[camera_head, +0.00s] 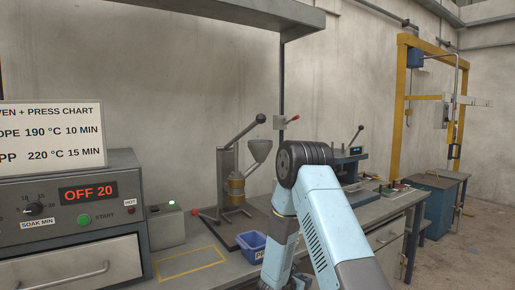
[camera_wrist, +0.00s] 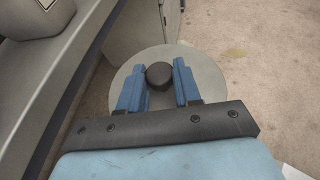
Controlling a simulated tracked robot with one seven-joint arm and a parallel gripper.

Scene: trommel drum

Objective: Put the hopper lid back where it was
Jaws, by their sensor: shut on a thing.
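The hopper lid (camera_wrist: 211,78) is a round grey disc with a black knob (camera_wrist: 159,75), seen in the wrist view. My gripper (camera_wrist: 160,70) has its blue fingers on either side of the knob and is shut on it. The lid is held out over the floor beside the bench. In the head view the grey cone-shaped hopper (camera_head: 260,151) stands on the lever press, to the left of my arm. My gripper and the lid do not show in the head view.
The lever press (camera_head: 236,190) has a long raised handle near the hopper. A blue bin (camera_head: 251,246) sits on the bench in front of it. The oven (camera_head: 75,215) and a small box with a green light (camera_head: 166,227) are to the left. An overhead shelf (camera_head: 235,10) runs above.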

